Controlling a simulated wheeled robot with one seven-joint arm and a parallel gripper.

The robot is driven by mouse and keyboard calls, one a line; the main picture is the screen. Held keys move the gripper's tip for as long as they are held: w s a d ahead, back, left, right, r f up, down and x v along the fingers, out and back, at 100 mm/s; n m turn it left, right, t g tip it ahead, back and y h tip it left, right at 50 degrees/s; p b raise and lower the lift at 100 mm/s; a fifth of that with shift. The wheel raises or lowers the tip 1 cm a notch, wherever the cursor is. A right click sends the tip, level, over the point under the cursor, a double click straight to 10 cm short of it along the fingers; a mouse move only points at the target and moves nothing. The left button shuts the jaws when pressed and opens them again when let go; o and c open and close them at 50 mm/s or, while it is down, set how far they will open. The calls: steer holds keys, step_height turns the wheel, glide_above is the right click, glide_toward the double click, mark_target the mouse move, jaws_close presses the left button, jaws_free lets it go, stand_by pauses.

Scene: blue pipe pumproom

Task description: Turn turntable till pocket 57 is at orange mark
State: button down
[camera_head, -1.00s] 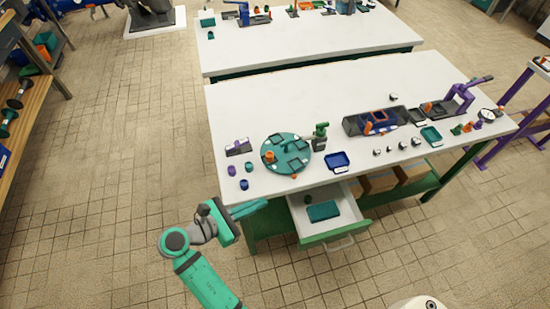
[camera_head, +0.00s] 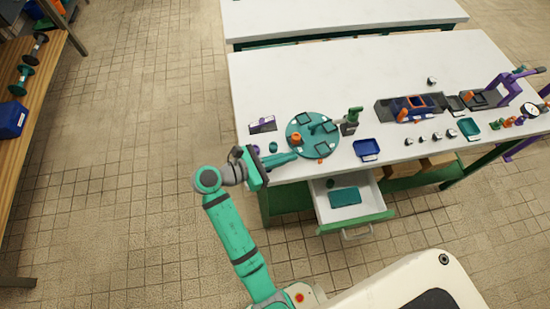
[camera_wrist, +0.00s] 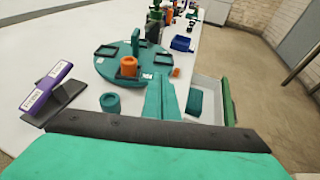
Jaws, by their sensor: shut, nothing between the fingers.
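The turntable (camera_head: 313,146) is a round teal disc near the left front of the white table. It carries several dark square pockets, small white labels and an orange knob (camera_head: 296,138). It also shows in the wrist view (camera_wrist: 105,66), where the orange knob (camera_wrist: 128,66) stands near its rim. The pocket numbers are too small to read. A small orange piece (camera_head: 320,161) lies at the disc's front edge, seen also in the wrist view (camera_wrist: 176,72).
A teal cup (camera_wrist: 110,104) stands beside my fingers. A purple-labelled stand (camera_head: 262,125) is left of the disc, a green-handled device (camera_head: 351,120) and blue tray (camera_head: 367,149) right of it. An open drawer (camera_head: 350,207) juts out below the table's front.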

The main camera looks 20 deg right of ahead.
mark_target(310, 156)
steer(key=x, duration=0.4)
steer(key=r+x, duration=0.1)
steer(key=x, duration=0.2)
steer(key=shift+d, duration=0.15)
steer(key=shift+s+d+n+t, duration=0.35)
steer(key=shift+n+t, duration=0.35)
steer(key=shift+t, duration=0.2)
steer(key=shift+s+d+n+t, duration=0.15)
steer(key=shift+n+t, duration=0.15)
steer(key=shift+t, duration=0.1)
